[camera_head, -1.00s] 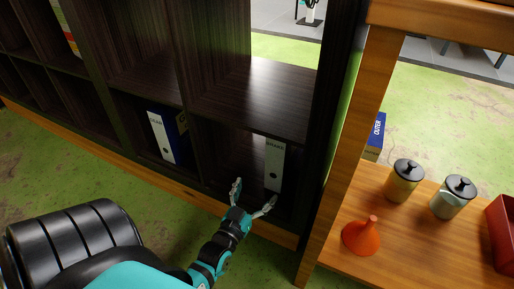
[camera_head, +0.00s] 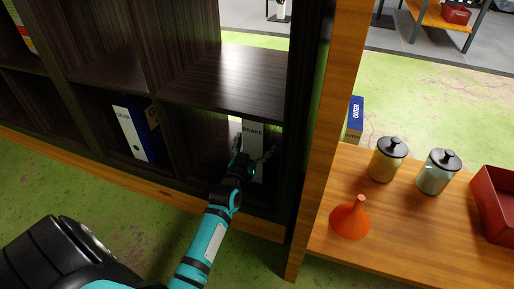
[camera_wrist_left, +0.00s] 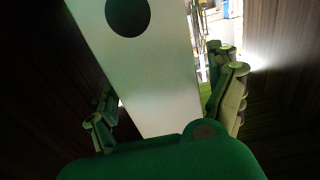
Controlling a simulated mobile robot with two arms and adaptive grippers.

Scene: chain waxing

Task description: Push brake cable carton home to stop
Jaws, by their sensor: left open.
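The brake cable carton (camera_head: 253,133) is a pale, upright box with dark "BRAKE" lettering. It stands in the lower right compartment of the dark shelf (camera_head: 235,85). My left gripper (camera_head: 252,158) is open in front of the carton's face, inside the compartment mouth, with a finger to either side. In the left wrist view the carton (camera_wrist_left: 150,75) shows as a pale face with a dark round spot, between the spread fingers (camera_wrist_left: 165,105). Whether the gripper touches the carton cannot be told. The carton's lower part is partly hidden by the gripper. My right gripper is not in view.
A white and blue "GEAR" carton (camera_head: 130,133) stands in the compartment to the left. A wooden bench (camera_head: 400,225) at right bears an orange funnel (camera_head: 350,217), two lidded jars (camera_head: 387,160), and a red bin (camera_head: 495,203). A blue "OUTER" box (camera_head: 355,118) stands behind the bench post.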

